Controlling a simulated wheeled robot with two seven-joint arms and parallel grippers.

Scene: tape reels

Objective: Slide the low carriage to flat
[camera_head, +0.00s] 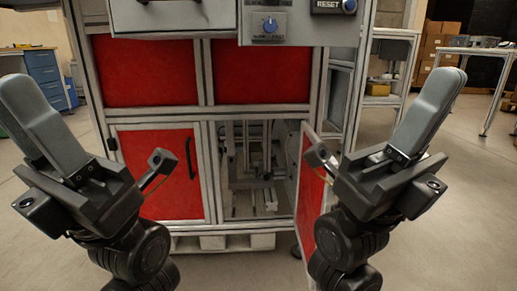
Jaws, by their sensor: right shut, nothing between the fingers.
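The lower right compartment of the red-panelled cabinet (206,112) stands open, and a grey metal mechanism (252,150) with upright posts and low rails shows inside it. A low part near the compartment floor (268,176) may be the low carriage; it is small and dim, and I cannot tell its setting. My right gripper (446,82) is raised at the right, with its fingers together and nothing between them. My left gripper (18,88) is raised at the left; its fingers look together and empty. Both are well apart from the compartment.
The compartment's red door (309,190) is swung outward at its right side, partly behind my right arm. A closed red door with a black handle (190,158) is on its left. A control panel with a blue knob (270,25) is above. Open floor lies on both sides.

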